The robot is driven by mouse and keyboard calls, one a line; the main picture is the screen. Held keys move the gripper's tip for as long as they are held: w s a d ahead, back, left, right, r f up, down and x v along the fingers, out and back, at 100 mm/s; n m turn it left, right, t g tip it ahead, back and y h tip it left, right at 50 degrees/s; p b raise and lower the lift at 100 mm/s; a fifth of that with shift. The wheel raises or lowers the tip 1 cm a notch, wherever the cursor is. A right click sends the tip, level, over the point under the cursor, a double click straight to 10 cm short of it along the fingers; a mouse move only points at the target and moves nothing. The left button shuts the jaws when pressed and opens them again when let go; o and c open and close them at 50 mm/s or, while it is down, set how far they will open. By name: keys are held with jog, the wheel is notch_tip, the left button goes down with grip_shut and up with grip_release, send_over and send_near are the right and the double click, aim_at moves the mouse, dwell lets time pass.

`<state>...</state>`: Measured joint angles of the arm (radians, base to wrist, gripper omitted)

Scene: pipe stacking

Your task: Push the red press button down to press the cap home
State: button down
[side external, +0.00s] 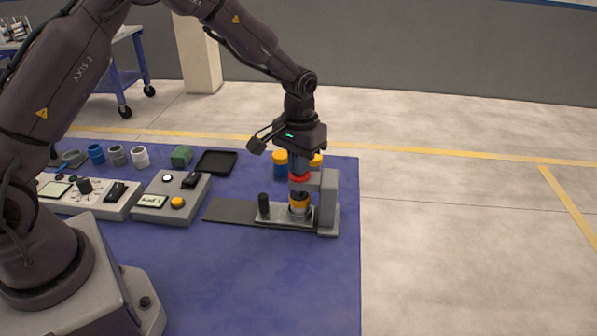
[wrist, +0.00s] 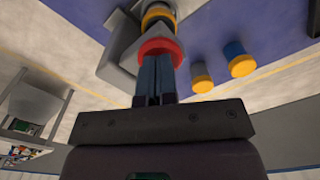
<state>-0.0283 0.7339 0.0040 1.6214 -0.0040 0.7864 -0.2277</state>
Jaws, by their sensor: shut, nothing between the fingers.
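The red press button (side external: 299,178) sits at the top of the small grey press (side external: 328,203) on the right of the blue mat. It also shows as a red ring in the wrist view (wrist: 161,47). My gripper (side external: 299,170) is shut and empty, pointing straight down. Its fingertips (wrist: 157,62) are at the button's top; whether they touch it I cannot tell. Under the button, a pipe stack with a yellow-orange band (side external: 299,203) stands upright in the press. How far its cap is seated is not clear.
Two pipes with yellow caps (side external: 280,158) stand behind the press, close to my gripper. A dark post (side external: 263,204) stands left of the stack. Control boxes (side external: 171,198), a black tray (side external: 217,162), a green block (side external: 181,156) and several cups lie to the left. The mat's front is clear.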

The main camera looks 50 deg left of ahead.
jog(key=shift+r, duration=3.5)
jog(key=s, duration=0.2)
jog(key=shift+s+f+m+g, duration=0.3)
jog(key=shift+s+f+m, duration=0.05)
jog(key=shift+f+m, duration=0.05)
jog(key=s+r+m+t, duration=0.1)
jog(key=s+r+t, duration=0.2)
jog(key=s+r, duration=0.5)
jog(key=s+d+r+m+t, duration=0.1)
jog(key=s+r+t, duration=0.2)
jog(key=s+r, duration=0.4)
jog(key=s, duration=0.8)
jog(key=shift+d+r, duration=0.2)
jog(key=shift+r, duration=0.2)
